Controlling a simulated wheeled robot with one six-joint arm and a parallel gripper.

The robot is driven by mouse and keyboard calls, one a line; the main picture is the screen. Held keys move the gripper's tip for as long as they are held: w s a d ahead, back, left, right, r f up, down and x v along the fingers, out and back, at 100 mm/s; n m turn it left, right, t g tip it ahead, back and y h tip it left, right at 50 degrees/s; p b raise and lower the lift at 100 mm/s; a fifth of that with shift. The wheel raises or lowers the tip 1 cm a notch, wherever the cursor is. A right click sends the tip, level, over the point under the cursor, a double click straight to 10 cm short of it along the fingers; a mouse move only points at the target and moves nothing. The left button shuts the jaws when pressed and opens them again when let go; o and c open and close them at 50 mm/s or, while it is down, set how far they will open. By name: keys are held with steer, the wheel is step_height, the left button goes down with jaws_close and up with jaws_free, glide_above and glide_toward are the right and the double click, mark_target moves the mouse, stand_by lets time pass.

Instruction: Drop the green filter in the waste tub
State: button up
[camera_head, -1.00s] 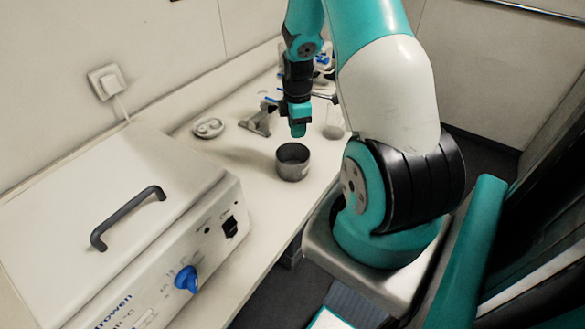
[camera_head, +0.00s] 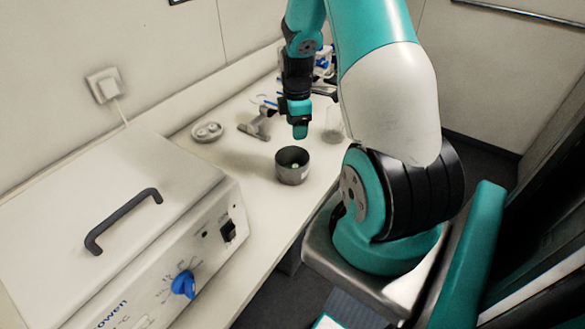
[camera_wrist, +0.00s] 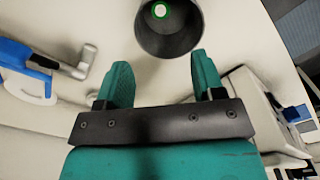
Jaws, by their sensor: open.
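The waste tub (camera_head: 291,174) is a dark grey round pot standing on the white bench, below my gripper in the head view. The tub also shows at the top of the wrist view (camera_wrist: 181,46). The green filter (camera_wrist: 160,11), a small pale disc with a green rim, lies inside the tub. A small pale green spot of it shows in the tub in the head view (camera_head: 294,166). My gripper (camera_head: 300,132) is above the tub; in the wrist view its two teal fingers (camera_wrist: 158,75) are apart with nothing between them.
A white water bath (camera_head: 120,215) with a dark handle and blue knob stands at the left front. A round dish (camera_head: 207,131), a grey stand (camera_head: 260,124) and a clear beaker (camera_head: 334,125) stand behind the tub. Bare bench lies left of the tub.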

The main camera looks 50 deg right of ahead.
step_height(320, 180, up, 15)
steer(key=b, duration=0.3)
stand_by(0.4)
steer(key=s+a+m+t+y+b, duration=0.1)
steer(key=a+y+b, duration=0.15)
steer(key=a, duration=2.05)
steer(key=s+a+f+m+g+y+b, duration=0.1)
steer(key=s+a+m+b, duration=0.1)
steer(key=s+a, duration=1.2)
steer(key=shift+s+a+y, duration=0.15)
steer(key=shift+a+y, duration=0.2)
steer(key=shift+a, duration=0.35)
